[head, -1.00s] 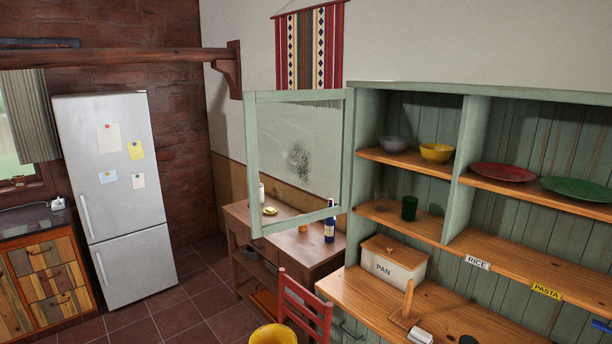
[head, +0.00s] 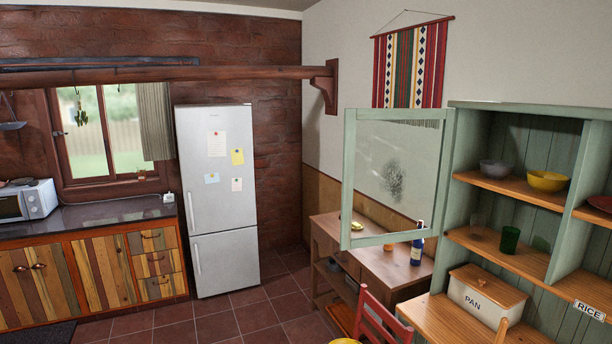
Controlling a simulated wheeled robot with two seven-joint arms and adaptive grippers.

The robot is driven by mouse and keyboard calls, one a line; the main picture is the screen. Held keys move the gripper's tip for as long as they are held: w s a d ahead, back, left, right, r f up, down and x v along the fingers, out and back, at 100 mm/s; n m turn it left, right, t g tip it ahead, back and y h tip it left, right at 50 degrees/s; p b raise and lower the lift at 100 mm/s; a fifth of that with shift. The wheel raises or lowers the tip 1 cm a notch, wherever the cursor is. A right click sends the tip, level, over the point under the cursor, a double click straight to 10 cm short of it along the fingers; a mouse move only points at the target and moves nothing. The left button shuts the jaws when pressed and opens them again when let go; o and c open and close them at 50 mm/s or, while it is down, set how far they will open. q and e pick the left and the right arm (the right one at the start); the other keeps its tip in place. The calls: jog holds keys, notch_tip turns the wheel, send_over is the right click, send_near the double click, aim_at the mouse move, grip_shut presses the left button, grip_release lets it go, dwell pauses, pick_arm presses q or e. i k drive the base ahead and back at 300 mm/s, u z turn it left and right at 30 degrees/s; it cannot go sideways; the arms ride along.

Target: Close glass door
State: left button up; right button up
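The glass door (head: 446,170) is a pale green wooden frame around a clear pane with a dark smudge. It stands swung open, hinged at the left side of the green cupboard (head: 462,125), and reaches out to the left of it. The cupboard's shelves are exposed. Through the pane the wall and part of a side table show. Neither of my grippers is in the head view.
A wooden side table (head: 330,228) with a blue bottle (head: 417,245) stands behind the door. A red chair (head: 378,318) is in front of the table. Bowls (head: 547,181), a green cup (head: 510,239) and a PAN box (head: 482,294) are in the cupboard. Tiled floor lies clear before the fridge (head: 218,190).

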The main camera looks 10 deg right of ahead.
aim_at(351, 116)
jog(key=u, duration=0.6)
jog(key=i, duration=2.4)
